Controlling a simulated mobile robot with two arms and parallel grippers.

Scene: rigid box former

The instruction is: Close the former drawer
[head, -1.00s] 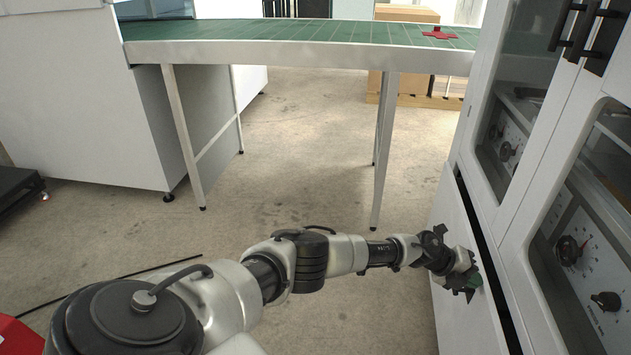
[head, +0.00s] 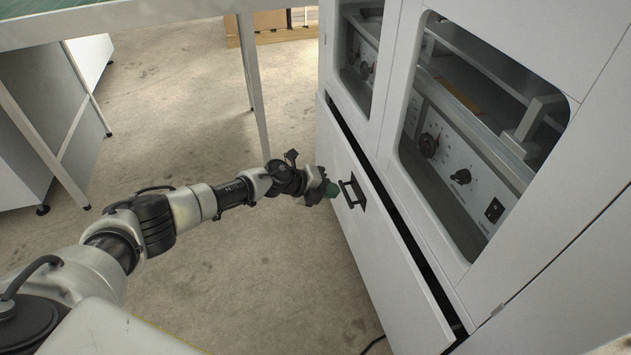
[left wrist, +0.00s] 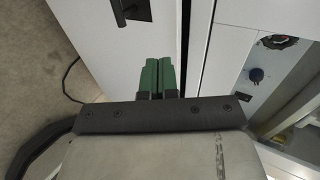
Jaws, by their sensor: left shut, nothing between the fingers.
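The former drawer (head: 388,262) is a white front low on the machine, with a black handle (head: 352,191). A dark gap along its top edge shows that it stands partly open. The handle also shows at the top of the left wrist view (left wrist: 130,10). My left gripper (head: 332,190) is at the drawer front, just left of the handle in the head view. Its green fingers (left wrist: 158,76) are together and empty, pointing at the white front. I cannot tell whether they touch it. My right gripper is in neither view.
The white machine body with windows and knobs (head: 429,146) rises above the drawer. A conveyor table (head: 120,18) with metal legs stands at the upper left. The floor (head: 255,265) left of the drawer is mostly clear, with a dark cable near the drawer's lower corner.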

